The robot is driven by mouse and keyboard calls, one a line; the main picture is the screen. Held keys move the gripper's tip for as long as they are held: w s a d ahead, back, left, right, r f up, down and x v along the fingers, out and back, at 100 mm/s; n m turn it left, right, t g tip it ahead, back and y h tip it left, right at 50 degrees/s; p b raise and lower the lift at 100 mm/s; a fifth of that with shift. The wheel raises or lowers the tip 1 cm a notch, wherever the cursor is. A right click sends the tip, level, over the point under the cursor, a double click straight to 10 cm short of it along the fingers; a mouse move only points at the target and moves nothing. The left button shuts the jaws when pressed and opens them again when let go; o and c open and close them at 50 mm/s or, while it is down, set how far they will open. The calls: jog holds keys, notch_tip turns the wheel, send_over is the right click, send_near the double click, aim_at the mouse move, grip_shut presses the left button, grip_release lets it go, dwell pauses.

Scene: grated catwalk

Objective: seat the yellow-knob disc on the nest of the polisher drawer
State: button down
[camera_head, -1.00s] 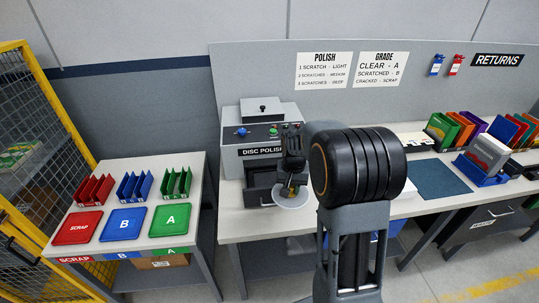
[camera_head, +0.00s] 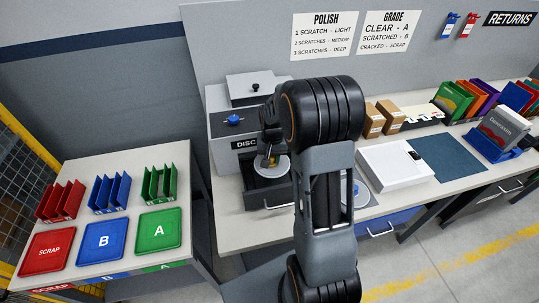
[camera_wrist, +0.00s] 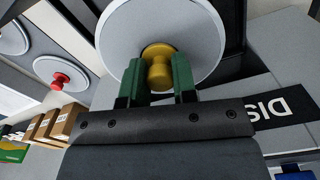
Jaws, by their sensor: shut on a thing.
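The pale grey disc (camera_head: 273,171) has a yellow knob (camera_wrist: 159,68). My gripper (camera_head: 268,157) is shut on the knob between two green fingers, as the wrist view (camera_wrist: 158,82) shows. The polisher (camera_head: 234,130) stands on the bench, with its dark drawer (camera_head: 262,196) pulled out at the front. In the head view the disc appears at the drawer, overlapping its opening. I cannot tell whether it touches the drawer or hangs just above it. The nest is hidden.
Another disc (camera_head: 362,194) lies on the bench, partly behind my arm. The wrist view shows a disc with a red knob (camera_wrist: 61,79). A white case (camera_head: 395,165) and brown boxes (camera_head: 373,122) stand to the right. A side table with coloured trays (camera_head: 104,235) is at left.

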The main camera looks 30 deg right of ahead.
jog(key=shift+f+b, duration=1.65)
jog(key=shift+f, duration=0.8)
jog(key=shift+s+f, duration=0.1)
jog(key=shift+f, duration=0.05)
jog(key=shift+f+b, duration=0.95)
jog(key=shift+f, duration=0.05)
jog(key=c, duration=0.8)
grip_release()
jog(key=shift+o, duration=0.2)
jog(key=o, duration=0.3)
jog(key=shift+r, duration=0.15)
